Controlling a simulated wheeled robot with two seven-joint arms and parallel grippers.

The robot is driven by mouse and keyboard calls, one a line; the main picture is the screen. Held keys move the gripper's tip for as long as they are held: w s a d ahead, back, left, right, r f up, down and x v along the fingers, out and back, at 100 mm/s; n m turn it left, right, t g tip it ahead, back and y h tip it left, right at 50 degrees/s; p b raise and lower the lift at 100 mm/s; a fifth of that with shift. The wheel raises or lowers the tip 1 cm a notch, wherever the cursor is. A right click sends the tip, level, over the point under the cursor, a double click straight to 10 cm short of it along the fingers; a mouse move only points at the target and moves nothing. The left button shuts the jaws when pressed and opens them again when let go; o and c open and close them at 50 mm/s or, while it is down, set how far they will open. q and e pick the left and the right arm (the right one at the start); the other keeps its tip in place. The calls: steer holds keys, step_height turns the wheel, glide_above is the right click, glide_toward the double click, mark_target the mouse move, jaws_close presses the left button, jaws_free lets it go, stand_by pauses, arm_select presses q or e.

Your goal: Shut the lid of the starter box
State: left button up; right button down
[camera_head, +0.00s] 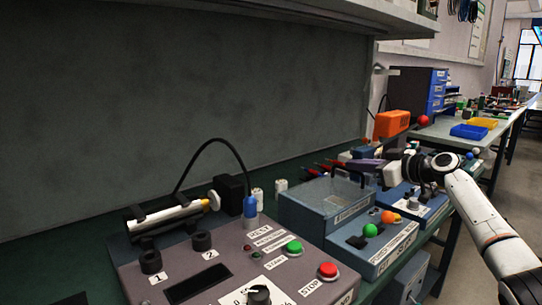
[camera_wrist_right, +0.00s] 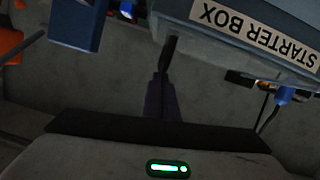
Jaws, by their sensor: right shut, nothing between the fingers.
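The starter box (camera_head: 312,213) is a grey-blue box on the bench at the middle right. Its grey lid (camera_head: 322,194) appears to lie flat, or nearly so, across the top; whether it is fully down I cannot tell. In the right wrist view the starter box (camera_wrist_right: 200,36) shows at the top, with its label upside down. My right gripper (camera_head: 352,164) is shut and empty, just above and behind the box's right end. In the right wrist view the gripper's fingertips (camera_wrist_right: 168,48) reach the box's lower edge; contact is unclear. My left gripper is not in view.
A control panel (camera_head: 190,264) with buttons stands at the front left. A blue unit (camera_head: 385,250) with green and orange knobs is directly right of the box. An orange case (camera_head: 391,123) and blue drawers (camera_head: 436,92) stand behind. Red-handled tools lie behind the box.

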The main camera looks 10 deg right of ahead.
steer(key=shift+f, duration=0.4)
step_height(320, 180, up, 6)
steer(key=p, duration=0.4)
steer(key=f+b+v, duration=0.1)
steer(key=b+v, duration=0.1)
steer(key=v, duration=0.7)
steer(key=shift+s+a, duration=0.2)
steer(key=shift+s, duration=0.5)
